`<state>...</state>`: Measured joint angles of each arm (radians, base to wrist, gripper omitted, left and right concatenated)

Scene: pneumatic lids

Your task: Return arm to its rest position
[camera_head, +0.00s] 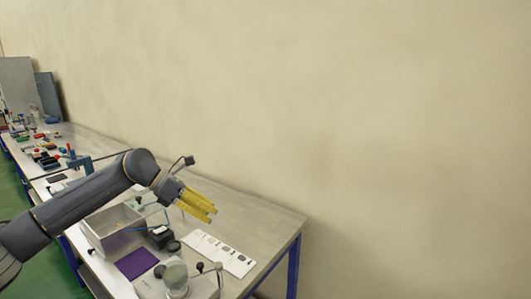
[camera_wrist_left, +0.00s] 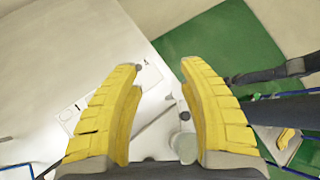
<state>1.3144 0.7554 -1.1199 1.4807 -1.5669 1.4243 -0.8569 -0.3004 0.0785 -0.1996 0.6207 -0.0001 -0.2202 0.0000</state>
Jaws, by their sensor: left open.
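My left arm comes in from the left in the head view. Its gripper (camera_head: 198,205), with yellow fingers, is held above the right end of the workbench (camera_head: 262,212), over the tools there. In the left wrist view the two yellow fingers (camera_wrist_left: 160,75) stand apart with nothing between them. Below them the bench top and a white labelled strip (camera_wrist_left: 75,110) show. A yellow gripper finger (camera_wrist_left: 287,138) also shows low at the right of that view. My right gripper does not show in the head view.
A metal box (camera_head: 108,228), a purple mat (camera_head: 136,263), a white labelled strip (camera_head: 220,252) and a round glass-like item (camera_head: 176,276) stand on the bench below the arm. Several small items lie farther left. A bare wall runs behind; the bench's right end is at a blue leg.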

